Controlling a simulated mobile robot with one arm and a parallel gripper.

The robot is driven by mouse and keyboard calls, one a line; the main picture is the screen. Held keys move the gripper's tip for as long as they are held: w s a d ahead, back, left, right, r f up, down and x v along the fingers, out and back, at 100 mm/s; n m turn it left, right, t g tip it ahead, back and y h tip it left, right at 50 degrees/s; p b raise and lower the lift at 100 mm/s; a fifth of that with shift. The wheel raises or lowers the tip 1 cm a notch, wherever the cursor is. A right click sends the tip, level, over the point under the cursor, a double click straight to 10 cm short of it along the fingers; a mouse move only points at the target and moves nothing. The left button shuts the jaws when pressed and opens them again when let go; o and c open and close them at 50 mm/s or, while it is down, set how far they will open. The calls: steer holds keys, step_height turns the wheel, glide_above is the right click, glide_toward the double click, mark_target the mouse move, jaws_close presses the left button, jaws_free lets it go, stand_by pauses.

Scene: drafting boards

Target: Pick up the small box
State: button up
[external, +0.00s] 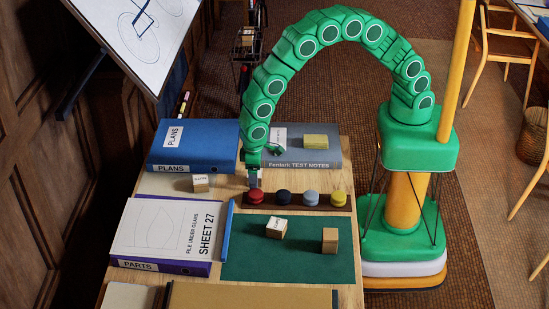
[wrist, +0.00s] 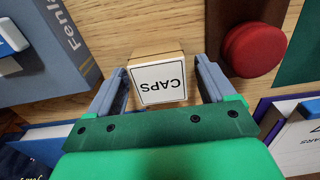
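A small box (wrist: 160,82) with a white top lettered CAPS stands on the wooden table in the wrist view. The lettering is upside down there. My gripper (wrist: 158,86) is open, with one finger to each side of the box and a gap showing on both sides. I cannot tell how far down the fingers reach. In the external view my gripper (external: 253,179) points down between the grey book and the red knob. The CAPS box is not clearly seen in that view, as the gripper covers that spot.
The red knob (wrist: 254,48) on its dark strip is close to the right finger. The grey book (wrist: 50,55) lies to the left. Other small boxes stand at left (external: 200,183) and on the green mat (external: 276,228). Blue (external: 196,145) and purple (external: 165,265) binders lie left.

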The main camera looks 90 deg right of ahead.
steer(key=c, duration=1)
steer(key=shift+o, duration=0.2)
steer(key=shift+r, duration=0.55)
step_height(320, 180, up, 2)
steer(key=shift+r, duration=0.15)
steer(key=s+d+r, duration=0.6)
steer(key=s+r, duration=0.3)
steer(key=s, duration=0.3)
steer(key=shift+s+r, duration=0.3)
steer(key=shift+s, duration=0.05)
